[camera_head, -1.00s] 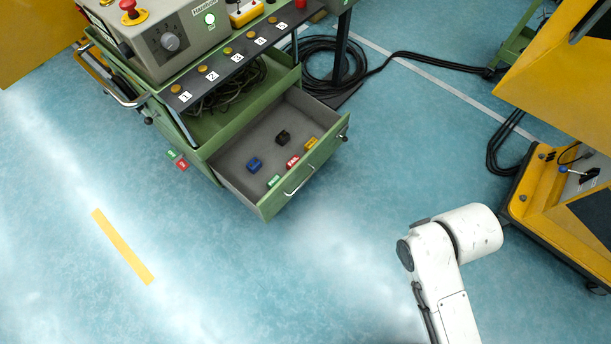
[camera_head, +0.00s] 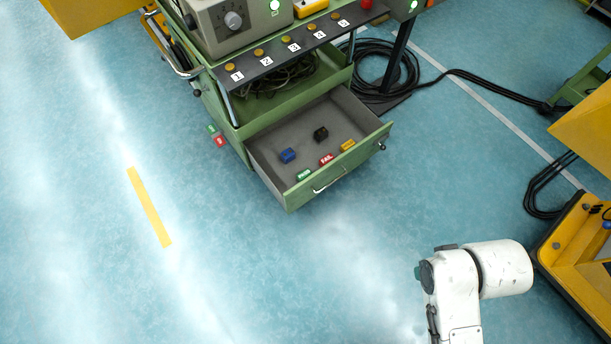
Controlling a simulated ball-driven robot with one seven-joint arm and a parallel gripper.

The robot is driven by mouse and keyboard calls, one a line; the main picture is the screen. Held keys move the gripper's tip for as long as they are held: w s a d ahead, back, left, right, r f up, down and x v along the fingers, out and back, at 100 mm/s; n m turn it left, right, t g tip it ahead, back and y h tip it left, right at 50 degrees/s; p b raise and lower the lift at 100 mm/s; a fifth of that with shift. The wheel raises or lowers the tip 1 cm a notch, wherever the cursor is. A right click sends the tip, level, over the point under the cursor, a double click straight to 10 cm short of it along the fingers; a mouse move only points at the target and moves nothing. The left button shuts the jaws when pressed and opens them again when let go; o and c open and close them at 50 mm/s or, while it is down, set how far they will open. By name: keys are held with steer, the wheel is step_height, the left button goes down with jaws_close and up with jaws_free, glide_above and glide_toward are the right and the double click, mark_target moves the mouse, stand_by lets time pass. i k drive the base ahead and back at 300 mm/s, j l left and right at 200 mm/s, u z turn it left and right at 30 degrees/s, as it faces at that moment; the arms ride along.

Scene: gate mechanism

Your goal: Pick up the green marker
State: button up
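A small green marker (camera_head: 304,175) with pale lettering lies in the front left part of the open drawer (camera_head: 262,177) of a green cart. A red marker (camera_head: 327,160) lies to its right, and a yellow one (camera_head: 347,145) further right. A blue marker (camera_head: 288,156) and a black one (camera_head: 321,134) lie behind. My white arm shows at the bottom right, apart from the drawer. My gripper is out of view. Another small green piece (camera_head: 211,129) is outside the drawer, by the cart's left side, above a red one (camera_head: 220,141).
The cart carries a grey control box (camera_head: 232,22) and a numbered button strip (camera_head: 290,46). Black cables (camera_head: 490,85) run over the floor behind it. A yellow machine (camera_head: 585,245) stands at the right. The blue floor in front of the drawer is clear.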

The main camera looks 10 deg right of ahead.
mark_target(303, 174)
steer(key=i+j+u, duration=0.1)
steer(key=i+j, duration=0.2)
steer(key=i, duration=0.15)
steer(key=i+j+u, duration=0.1)
steer(key=i+j, duration=0.15)
steer(key=i, duration=0.25)
steer(key=i+j+u, duration=0.15)
steer(key=i, duration=0.35)
steer(key=j, duration=0.1)
